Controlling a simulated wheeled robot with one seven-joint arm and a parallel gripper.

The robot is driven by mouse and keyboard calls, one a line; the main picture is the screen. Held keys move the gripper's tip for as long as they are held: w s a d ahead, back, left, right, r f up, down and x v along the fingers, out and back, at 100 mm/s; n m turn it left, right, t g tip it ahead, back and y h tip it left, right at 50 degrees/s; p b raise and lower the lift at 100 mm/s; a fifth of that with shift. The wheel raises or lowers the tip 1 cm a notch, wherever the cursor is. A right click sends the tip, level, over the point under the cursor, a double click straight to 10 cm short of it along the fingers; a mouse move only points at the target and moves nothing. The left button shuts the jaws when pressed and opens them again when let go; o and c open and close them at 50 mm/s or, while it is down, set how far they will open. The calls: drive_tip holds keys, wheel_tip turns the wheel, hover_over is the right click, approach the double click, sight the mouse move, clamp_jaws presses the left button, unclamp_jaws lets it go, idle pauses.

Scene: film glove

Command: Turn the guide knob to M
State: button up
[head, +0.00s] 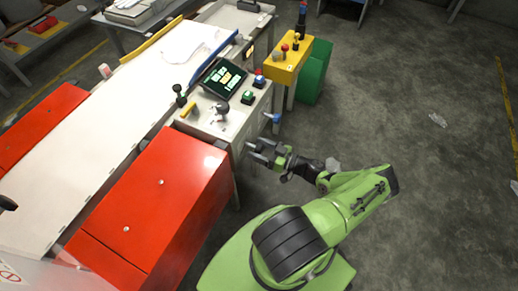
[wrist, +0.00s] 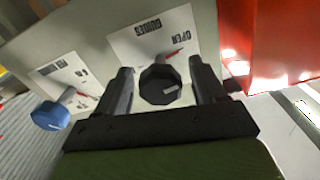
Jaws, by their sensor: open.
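The guide knob (wrist: 160,84) is a black, many-sided knob with a pale line on its face. It stands out from a white plate (wrist: 150,40) lettered GUIDES and OPEN, which appears turned around in the wrist view. A red mark shows on the plate by the knob; I cannot make out an M. My gripper (wrist: 160,88) is open, with one finger on each side of the knob and visible gaps. In the head view my gripper (head: 262,150) is at the front side of the machine's control box (head: 232,128); the knob cannot be made out there.
A blue knob (wrist: 50,115) with its own plate is to the left in the wrist view; in the head view the blue knob (head: 272,117) sticks out beyond my gripper. A red cover (head: 160,190) lies close by.

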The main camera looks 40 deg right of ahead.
drive_tip(key=shift+c, duration=0.3)
drive_tip(key=c, duration=1)
